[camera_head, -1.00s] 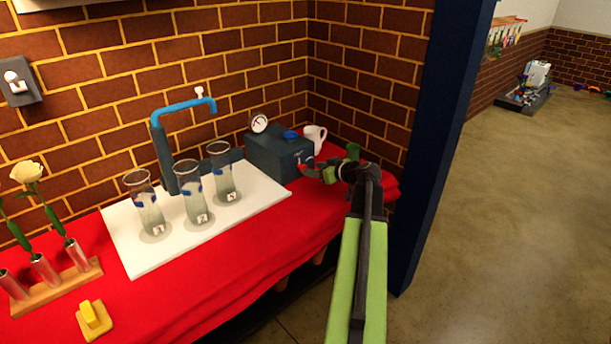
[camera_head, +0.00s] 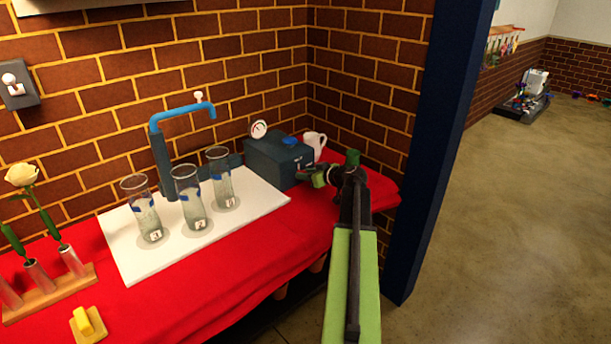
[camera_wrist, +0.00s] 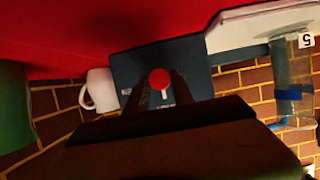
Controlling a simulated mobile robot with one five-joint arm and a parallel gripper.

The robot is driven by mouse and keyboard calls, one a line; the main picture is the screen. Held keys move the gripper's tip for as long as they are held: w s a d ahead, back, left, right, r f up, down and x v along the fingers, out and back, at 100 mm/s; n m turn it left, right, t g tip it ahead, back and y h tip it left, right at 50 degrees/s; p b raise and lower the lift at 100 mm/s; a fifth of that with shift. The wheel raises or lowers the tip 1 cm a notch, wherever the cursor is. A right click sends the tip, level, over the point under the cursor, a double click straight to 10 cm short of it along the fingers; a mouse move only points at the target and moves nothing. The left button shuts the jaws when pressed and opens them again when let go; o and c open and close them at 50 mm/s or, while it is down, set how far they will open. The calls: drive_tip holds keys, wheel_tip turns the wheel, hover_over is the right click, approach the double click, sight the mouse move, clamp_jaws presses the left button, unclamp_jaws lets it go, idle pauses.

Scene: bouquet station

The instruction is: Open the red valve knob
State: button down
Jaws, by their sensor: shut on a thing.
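The red valve knob (camera_wrist: 159,78) is a round red disc on the front of a dark blue-grey box (camera_wrist: 124,70). In the wrist view it sits between the two dark fingers of my gripper (camera_wrist: 161,86), which is shut on it. In the head view the box (camera_head: 262,158) stands at the table's right rear, with a round gauge (camera_head: 259,129) and a blue cap (camera_head: 290,141) on top. My gripper (camera_head: 307,178) is at the front of the box there, and it hides the knob.
A white mug (camera_head: 314,146) stands right behind the box. A white board (camera_head: 130,255) left of the box carries glass cylinders (camera_head: 186,197) below a blue spout (camera_head: 182,110). A dark blue post (camera_head: 440,130) rises right of the red-covered table (camera_head: 240,255).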

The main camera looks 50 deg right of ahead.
idle(0.4)
drive_tip(key=m+y, duration=0.1)
drive_tip(key=m+y+b, duration=0.1)
drive_tip(key=shift+d+f+m, duration=0.2)
drive_tip(key=shift+d+m, duration=0.05)
drive_tip(key=shift+m, duration=0.15)
drive_tip(key=m+t+y+b, duration=0.1)
drive_tip(key=m+y+b, duration=0.1)
drive_tip(key=m, duration=0.1)
drive_tip(key=shift+d+f, duration=0.15)
drive_tip(key=m+b, duration=0.1)
drive_tip(key=m+t+y+b, duration=0.1)
drive_tip(key=m+b, duration=0.2)
drive_tip(key=shift+f+y, duration=0.25)
drive_tip(key=shift+y, duration=0.15)
drive_tip(key=shift+m+t+y+b, duration=0.4)
drive_tip(key=shift+m+t+b, duration=0.5)
drive_tip(key=shift+m+b, duration=0.75)
drive_tip(key=shift+r+m, duration=0.1)
drive_tip(key=shift+m, duration=0.15)
